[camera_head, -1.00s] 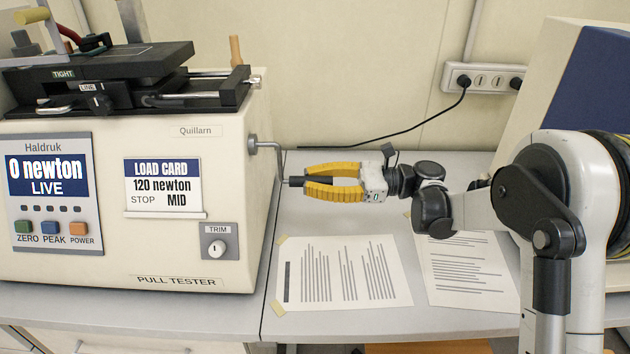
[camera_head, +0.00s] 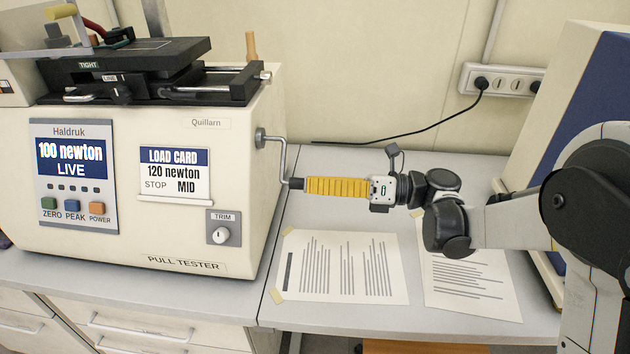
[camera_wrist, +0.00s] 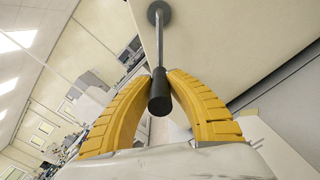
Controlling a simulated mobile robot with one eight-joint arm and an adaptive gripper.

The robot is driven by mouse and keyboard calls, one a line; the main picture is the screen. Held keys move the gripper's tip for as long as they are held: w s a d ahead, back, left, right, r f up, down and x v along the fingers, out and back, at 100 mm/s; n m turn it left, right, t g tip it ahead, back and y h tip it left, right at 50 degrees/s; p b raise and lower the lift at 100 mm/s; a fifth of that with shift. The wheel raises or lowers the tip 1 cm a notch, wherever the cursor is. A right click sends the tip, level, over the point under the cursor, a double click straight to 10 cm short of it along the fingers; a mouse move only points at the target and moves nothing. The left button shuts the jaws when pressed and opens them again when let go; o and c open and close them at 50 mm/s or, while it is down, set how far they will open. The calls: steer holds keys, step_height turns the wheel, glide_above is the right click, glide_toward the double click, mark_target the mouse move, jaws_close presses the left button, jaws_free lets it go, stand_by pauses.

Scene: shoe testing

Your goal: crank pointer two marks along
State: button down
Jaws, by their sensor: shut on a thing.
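The pull tester (camera_head: 150,240) stands on the bench at the left. Its display (camera_head: 72,158) reads 100 newton LIVE. The load card (camera_head: 174,174) reads 120 newton, STOP MID. The crank (camera_head: 284,158) comes out of the tester's right side and hangs downward, with a dark handle (camera_head: 295,184) at its end. My gripper (camera_head: 308,186) is shut on the crank handle. In the wrist view the yellow fingers (camera_wrist: 160,85) close on both sides of the dark handle (camera_wrist: 159,102).
Two printed sheets (camera_head: 345,268) lie taped on the bench below my gripper. A trim knob (camera_head: 221,235) is on the tester's front. A black cable (camera_head: 420,130) runs along the wall to a socket strip (camera_head: 505,80). A blue and cream housing (camera_head: 575,110) stands at the right.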

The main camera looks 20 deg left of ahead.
steer(key=shift+s+r+m, duration=0.35)
steer(key=shift+r+m, duration=0.2)
steer(key=shift+m, duration=0.15)
steer(key=shift+s+d+r+p, duration=0.1)
steer(key=shift+s+r+p, duration=0.2)
steer(key=shift+r+p, duration=0.15)
steer(key=shift+r, duration=0.1)
steer(key=c, duration=1.2)
jaws_free()
steer(key=shift+c, duration=0.2)
steer(key=v, duration=1.2)
steer(key=shift+s, duration=0.1)
